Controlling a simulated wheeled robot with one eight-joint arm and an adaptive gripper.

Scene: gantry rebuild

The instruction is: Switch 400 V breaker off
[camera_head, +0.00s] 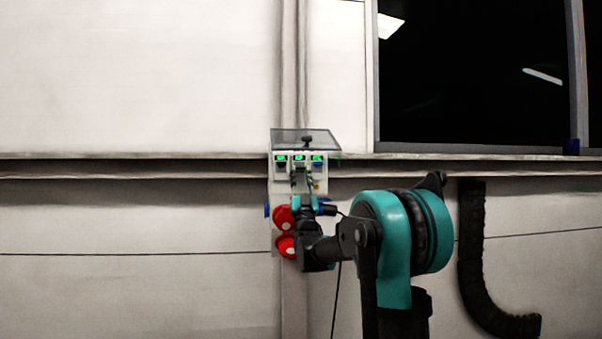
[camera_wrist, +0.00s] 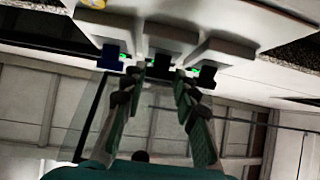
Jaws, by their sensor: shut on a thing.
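The breaker box (camera_head: 272,188) is mounted on the wall, with three breakers side by side, each showing a green mark. Labels are too small to read, so I cannot tell which is the 400 V one. My gripper (camera_head: 302,182) is at the box front, below the middle breaker (camera_head: 299,157). In the wrist view the picture is turned over; the fingers of my gripper (camera_wrist: 160,76) reach to the middle breaker (camera_wrist: 172,40), one on each side of its dark lever (camera_wrist: 159,62). They are shut on that lever. The lever's exact position is unclear.
The clear cover (camera_head: 290,136) stands raised above the breakers; it also shows in the wrist view (camera_wrist: 90,120). Two red round parts (camera_head: 283,217) sit below, close to my wrist. The outer breakers' levers (camera_wrist: 112,62) are close beside my fingers.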

